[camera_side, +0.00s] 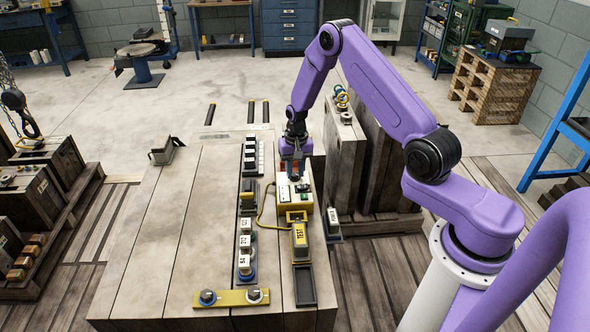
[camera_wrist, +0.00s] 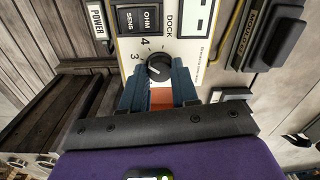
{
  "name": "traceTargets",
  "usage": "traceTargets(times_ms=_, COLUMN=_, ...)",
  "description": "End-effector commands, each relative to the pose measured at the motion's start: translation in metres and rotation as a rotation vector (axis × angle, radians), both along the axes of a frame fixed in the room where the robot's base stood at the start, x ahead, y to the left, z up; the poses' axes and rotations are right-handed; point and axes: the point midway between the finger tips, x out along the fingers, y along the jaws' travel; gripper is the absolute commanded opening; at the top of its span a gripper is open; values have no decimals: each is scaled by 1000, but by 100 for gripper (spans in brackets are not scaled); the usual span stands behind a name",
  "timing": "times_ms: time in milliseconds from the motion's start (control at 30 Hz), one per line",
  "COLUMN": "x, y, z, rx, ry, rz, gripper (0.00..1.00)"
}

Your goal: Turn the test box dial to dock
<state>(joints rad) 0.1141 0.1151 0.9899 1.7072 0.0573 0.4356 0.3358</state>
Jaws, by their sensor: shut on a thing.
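The test box (camera_side: 283,205) is a cream box with yellow edging on the right part of the wooden table. Its face (camera_wrist: 205,65) fills the upper middle of the wrist view. The black round dial (camera_wrist: 159,67) carries a short white mark, with 3, 4 and DOCK printed around it. I cannot tell for certain which label the mark meets. My gripper (camera_side: 293,174) reaches down onto the box. In the wrist view, the blue fingers of my gripper (camera_wrist: 158,78) are shut on the dial, one on each side. In the side view my gripper hides the dial.
Beside the dial are an OHM SENS switch (camera_wrist: 139,19) and a POWER label (camera_wrist: 98,23). A yellow TEST block (camera_side: 300,238) stands in front of the box. White labelled blocks (camera_side: 245,241) line up to its left.

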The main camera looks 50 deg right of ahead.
Motion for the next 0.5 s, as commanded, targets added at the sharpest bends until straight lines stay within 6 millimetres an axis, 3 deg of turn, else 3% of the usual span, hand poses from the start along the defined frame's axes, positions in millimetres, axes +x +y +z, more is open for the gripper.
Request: traceTargets(times_ms=500, x=0, y=0, z=1, rx=0, ry=-1, rz=-490, gripper=0)
